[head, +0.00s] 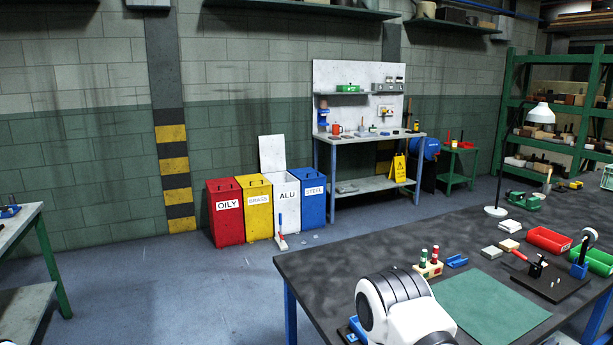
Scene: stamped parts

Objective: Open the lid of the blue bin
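The blue bin (314,203), marked STEEL, stands on the floor against the far wall at the right end of a row of bins. Its lid (313,177) is shut, with a small dark handle on top. The white bin (288,215), marked ALU, stands directly to its left with its lid (272,153) raised upright. Neither of my grippers is in view. A white and grey arm link of mine shows at the bottom, far from the bins.
The red bin (226,222) and yellow bin (257,218) are shut. A red-handled brush (281,237) stands before the white bin. A workbench (367,140) is right of the blue bin. A dark table (340,258) fills the lower right. Floor at centre left is clear.

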